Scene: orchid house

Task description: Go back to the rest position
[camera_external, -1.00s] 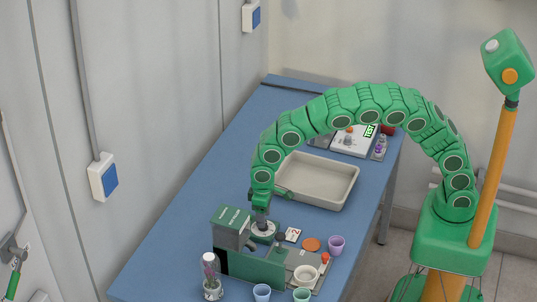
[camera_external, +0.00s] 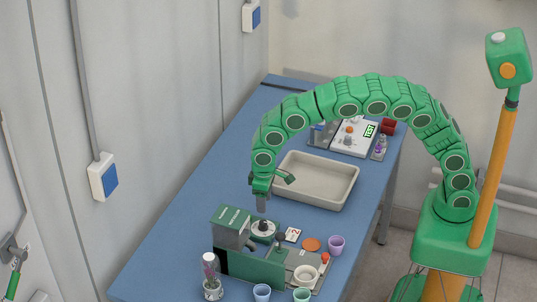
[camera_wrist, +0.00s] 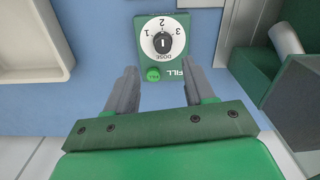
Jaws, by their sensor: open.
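My gripper (camera_external: 262,208) hangs above the green dosing machine (camera_external: 250,266) on the blue table. In the wrist view my gripper (camera_wrist: 160,70) is open, with nothing between its two grey fingers. The machine's white dose dial (camera_external: 264,227) sits just below the fingertips, apart from them. In the wrist view the dial (camera_wrist: 151,35) carries the numbers 1, 2 and 3, and a black knob (camera_wrist: 163,42) at its centre.
A beige tray (camera_external: 348,192) lies behind the machine. The table's left side is bare.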

